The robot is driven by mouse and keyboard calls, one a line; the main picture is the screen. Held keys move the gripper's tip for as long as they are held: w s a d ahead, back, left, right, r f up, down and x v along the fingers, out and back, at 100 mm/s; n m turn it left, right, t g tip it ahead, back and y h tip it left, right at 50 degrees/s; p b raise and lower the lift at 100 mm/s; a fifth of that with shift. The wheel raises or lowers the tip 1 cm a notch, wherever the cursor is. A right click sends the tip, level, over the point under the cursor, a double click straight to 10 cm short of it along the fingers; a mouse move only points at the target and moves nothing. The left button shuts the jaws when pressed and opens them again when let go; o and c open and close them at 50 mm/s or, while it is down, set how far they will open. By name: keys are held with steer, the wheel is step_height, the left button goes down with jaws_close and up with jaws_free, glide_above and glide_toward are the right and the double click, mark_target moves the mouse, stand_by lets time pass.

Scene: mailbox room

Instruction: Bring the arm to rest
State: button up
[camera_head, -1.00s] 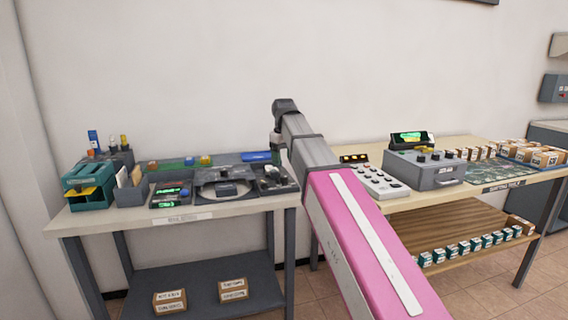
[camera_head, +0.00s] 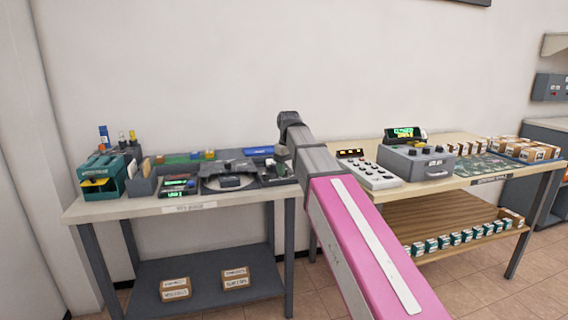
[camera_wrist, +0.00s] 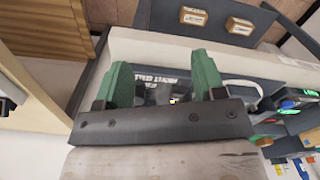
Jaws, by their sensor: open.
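My arm, with a pink and white link, reaches forward from the lower right of the head view. Its grey end hangs at the gap between the two tables, next to the left table's right end. My gripper (camera_wrist: 163,76) shows in the wrist view with two green fingers spread apart. Between them I see no held object, only a dark shape and part of a table behind. In the head view the gripper is small and mostly hidden by the arm, so its height above the table is hard to tell.
The left table (camera_head: 140,208) carries a green device (camera_head: 102,176), a round dark fixture (camera_head: 229,174) and small trays. The right table (camera_head: 444,187) holds a button panel (camera_head: 374,174), a grey control box (camera_head: 416,162) and several cartons. Open floor lies in front.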

steer(key=s+d+f+m, duration=0.2)
steer(key=s+d+f, duration=0.3)
steer(key=f, duration=0.7)
steer(key=s+d+f+m, duration=0.2)
steer(key=s+d+f, duration=0.4)
steer(key=f, duration=0.6)
steer(key=s+d+f+m, duration=0.3)
steer(key=s+d+f, duration=0.3)
steer(key=f, duration=0.6)
steer(key=shift+s+d+f, duration=0.15)
steer(key=shift+s+d, duration=0.05)
steer(key=shift+s, duration=0.45)
